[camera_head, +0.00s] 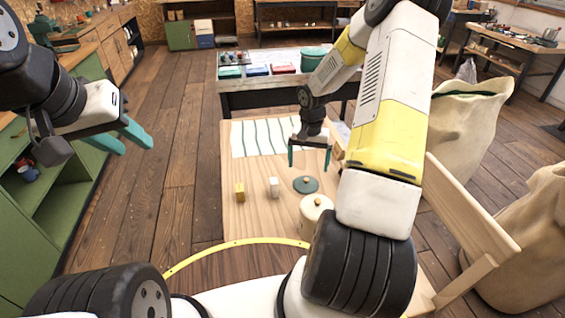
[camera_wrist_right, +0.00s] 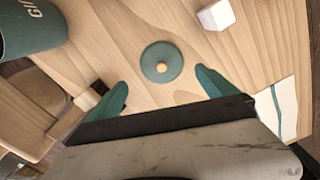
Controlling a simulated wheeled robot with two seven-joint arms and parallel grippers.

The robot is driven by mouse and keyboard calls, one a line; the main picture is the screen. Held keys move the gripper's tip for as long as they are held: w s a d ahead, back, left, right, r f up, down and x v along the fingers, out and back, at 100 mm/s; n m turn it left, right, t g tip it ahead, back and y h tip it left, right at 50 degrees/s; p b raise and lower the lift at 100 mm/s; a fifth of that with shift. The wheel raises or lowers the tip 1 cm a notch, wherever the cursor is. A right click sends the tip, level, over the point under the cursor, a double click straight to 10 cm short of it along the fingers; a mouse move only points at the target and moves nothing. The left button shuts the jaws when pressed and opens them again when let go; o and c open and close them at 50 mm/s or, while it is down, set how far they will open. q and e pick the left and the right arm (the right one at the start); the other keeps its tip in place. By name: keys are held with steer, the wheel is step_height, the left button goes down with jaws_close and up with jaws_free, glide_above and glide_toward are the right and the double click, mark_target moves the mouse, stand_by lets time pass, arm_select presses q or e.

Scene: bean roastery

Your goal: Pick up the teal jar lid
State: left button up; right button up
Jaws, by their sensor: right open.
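The teal jar lid (camera_head: 306,185) is a flat round disc with a small wooden knob. It lies on the wooden table (camera_head: 218,222), and in the wrist view it shows whole (camera_wrist_right: 161,62). My right gripper (camera_head: 309,160) is open and empty above the lid, on its far side in the head view. In the wrist view its two teal fingers (camera_wrist_right: 162,84) stand apart, and the lid lies just beyond their tips, between their lines. My left gripper (camera_head: 134,146) is open and empty at the left, away from the table.
A white cube (camera_head: 274,187) and a yellow block (camera_head: 239,192) stand left of the lid. A cream lidded jar (camera_head: 316,212) stands close in front. A teal container (camera_wrist_right: 30,30) shows in the wrist view. A striped cloth (camera_head: 263,139) lies behind.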

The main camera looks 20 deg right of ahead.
mark_target(306, 179)
steer(key=f, duration=0.8)
steer(key=shift+w, duration=0.2)
steer(key=shift+c, duration=0.5)
steer(key=c, duration=1.5)
steer(key=shift+o, duration=0.2)
steer(key=shift+s, duration=0.1)
